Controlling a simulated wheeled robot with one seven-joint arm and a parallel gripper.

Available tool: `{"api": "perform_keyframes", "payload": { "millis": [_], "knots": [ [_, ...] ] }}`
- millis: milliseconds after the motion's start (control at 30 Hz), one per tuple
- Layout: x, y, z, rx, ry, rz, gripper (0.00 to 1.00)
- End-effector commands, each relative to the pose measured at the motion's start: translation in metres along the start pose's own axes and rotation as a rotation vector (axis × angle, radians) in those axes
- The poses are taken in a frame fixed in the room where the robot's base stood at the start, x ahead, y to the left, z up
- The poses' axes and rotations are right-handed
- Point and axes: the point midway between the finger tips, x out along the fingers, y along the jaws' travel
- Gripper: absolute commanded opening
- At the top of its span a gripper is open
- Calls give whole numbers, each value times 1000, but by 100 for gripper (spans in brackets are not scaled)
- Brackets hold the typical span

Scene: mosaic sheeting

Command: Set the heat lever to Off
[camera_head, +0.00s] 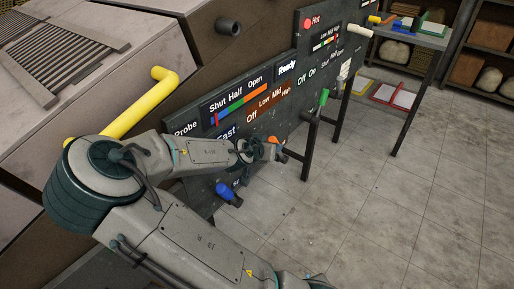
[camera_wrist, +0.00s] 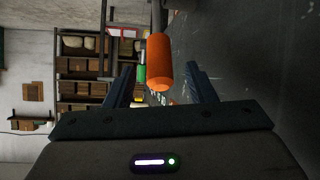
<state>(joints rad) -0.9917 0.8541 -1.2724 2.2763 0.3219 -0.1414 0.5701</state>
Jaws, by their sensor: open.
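The heat lever has an orange grip (camera_head: 273,140), which shows at the end of my arm in the head view, below and right of the Off, Low, Mid, High label strip (camera_head: 268,103). Its exact setting cannot be told. In the wrist view the orange grip (camera_wrist: 159,60) hangs from a grey rod between my fingers. My gripper (camera_wrist: 161,75) is open, with one dark finger on each side of the grip and a visible gap to each. In the head view my gripper (camera_head: 265,151) is small and partly hidden by my wrist.
A blue-gripped lever (camera_head: 227,191) sits low on the dark panel, left of my gripper. A green-gripped lever (camera_head: 323,97) stands to the right. A yellow bar (camera_head: 140,104) juts out behind my arm. The tiled floor (camera_head: 380,200) at right is clear.

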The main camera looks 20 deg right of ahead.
Motion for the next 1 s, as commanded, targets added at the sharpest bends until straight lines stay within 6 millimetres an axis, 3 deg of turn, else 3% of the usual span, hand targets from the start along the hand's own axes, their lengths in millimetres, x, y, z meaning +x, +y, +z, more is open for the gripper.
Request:
{"api": "perform_keyframes", "payload": {
  "millis": [300,600,1000],
  "knots": [
    [-49,0,-1,-2,0,-2,50],
    [-86,0,0,-2,0,-1,50],
    [-98,0,1,0,-1,1,50]
  ]
}}
